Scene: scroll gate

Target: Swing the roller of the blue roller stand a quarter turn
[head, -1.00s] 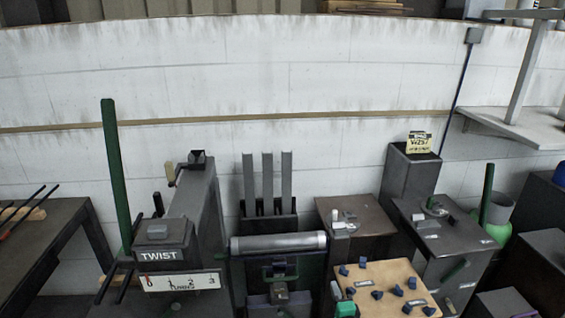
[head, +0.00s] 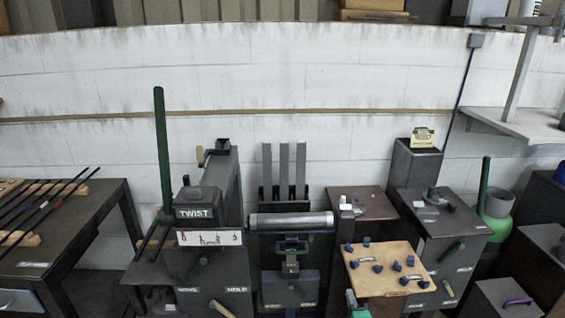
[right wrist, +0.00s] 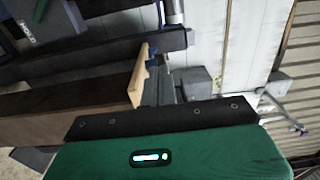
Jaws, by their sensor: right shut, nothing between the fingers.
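The roller (head: 290,220) is a pale grey metal cylinder lying level, left to right, across the top of a dark roller stand (head: 272,285). The stand has a bluish lower front panel with a small block and a label. My right gripper (head: 352,298) shows only as a small green and dark part at the bottom edge of the head view, right of the stand, apart from the roller. It is shut and empty. My left gripper is not in view.
A TWIST box (head: 197,212) with a green pole stands left of the roller. A wooden board (head: 410,283) with blue pegs is to the right. Three grey uprights (head: 284,170) stand behind. A table with rods (head: 90,215) is far left. Dark pedestals crowd the right.

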